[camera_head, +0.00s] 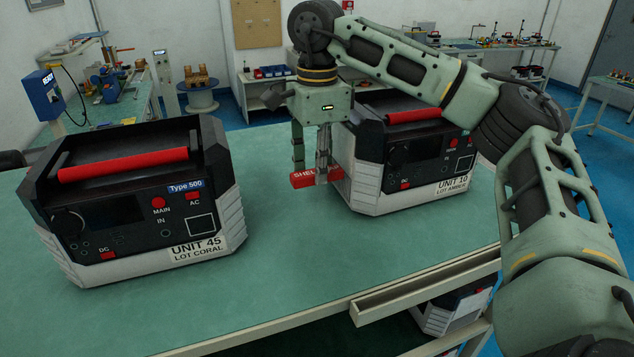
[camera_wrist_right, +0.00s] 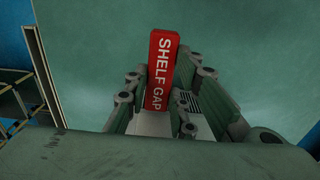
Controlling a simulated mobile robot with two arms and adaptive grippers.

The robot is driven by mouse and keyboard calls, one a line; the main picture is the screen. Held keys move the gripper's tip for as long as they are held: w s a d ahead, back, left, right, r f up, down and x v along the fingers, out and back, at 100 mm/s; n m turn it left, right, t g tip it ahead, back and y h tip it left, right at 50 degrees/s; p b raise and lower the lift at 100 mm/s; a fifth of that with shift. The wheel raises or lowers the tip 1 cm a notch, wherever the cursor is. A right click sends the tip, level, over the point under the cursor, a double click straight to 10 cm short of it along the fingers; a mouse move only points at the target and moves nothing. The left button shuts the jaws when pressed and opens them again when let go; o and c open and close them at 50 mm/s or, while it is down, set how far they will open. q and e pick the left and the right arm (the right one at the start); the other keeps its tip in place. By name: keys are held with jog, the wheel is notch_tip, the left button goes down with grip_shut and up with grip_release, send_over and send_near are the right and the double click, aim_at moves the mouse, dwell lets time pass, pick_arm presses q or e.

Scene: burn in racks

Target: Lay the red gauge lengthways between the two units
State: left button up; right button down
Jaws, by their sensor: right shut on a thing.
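The red gauge (camera_head: 303,179), lettered SHELF GAP in the right wrist view (camera_wrist_right: 161,70), is held in my right gripper (camera_head: 311,170). The gripper points down and is shut on it. The gauge is level, near the left face of the right unit (camera_head: 420,170), labelled UNIT 10 LOT AMBER. The left unit (camera_head: 135,215), labelled UNIT 45 LOT CORAL, stands upright across a wide gap. Both units have red top handles. I cannot tell whether the gauge touches the bench top (camera_head: 290,255). My left gripper is not in view.
The green bench is bare between the units and in front of them. A pale rail (camera_head: 425,285) runs along its front right edge, with another unit (camera_head: 455,305) below. Side benches and a cable spool (camera_head: 198,95) stand at the back.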

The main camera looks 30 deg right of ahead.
notch_tip(320, 180, down, 4)
jog(key=shift+r+p, duration=0.15)
jog(key=shift+p, duration=0.4)
jog(key=shift+f, duration=0.3)
jog(key=shift+f+b, duration=0.3)
jog(key=shift+f, duration=0.4)
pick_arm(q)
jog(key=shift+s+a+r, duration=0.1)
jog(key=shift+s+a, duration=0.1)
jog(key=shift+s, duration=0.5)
pick_arm(e)
jog(key=c, duration=1.5)
grip_release()
jog(key=shift+r, duration=0.1)
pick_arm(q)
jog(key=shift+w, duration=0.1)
